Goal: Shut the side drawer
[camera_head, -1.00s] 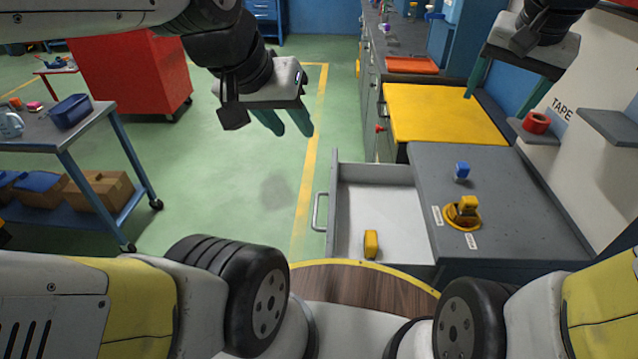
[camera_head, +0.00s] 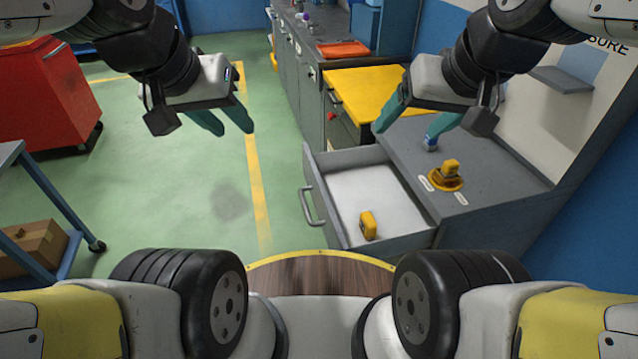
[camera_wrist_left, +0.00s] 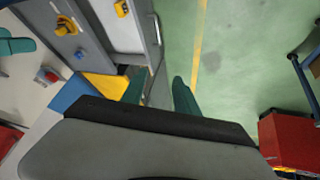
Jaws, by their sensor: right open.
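The side drawer (camera_head: 352,183) is pulled open toward the left from the grey cabinet, with its bar handle (camera_head: 310,207) on the left front panel. A yellow object (camera_head: 368,225) lies inside it, near the lower end. The drawer also shows at the top of the left wrist view (camera_wrist_left: 153,40). My left gripper (camera_head: 222,124) hangs over the green floor, left of and above the drawer, open and empty; its two teal fingers stand apart in the left wrist view (camera_wrist_left: 157,88). My right gripper (camera_head: 415,122) is open above the back of the grey cabinet top, touching nothing clearly.
The grey cabinet top (camera_head: 500,185) holds a yellow device (camera_head: 447,175) and a small blue object (camera_head: 431,143). A yellow-topped unit (camera_head: 362,95) stands behind. A red cabinet (camera_head: 45,95) and a blue-framed cart (camera_head: 60,200) stand left. The floor left of the drawer is clear.

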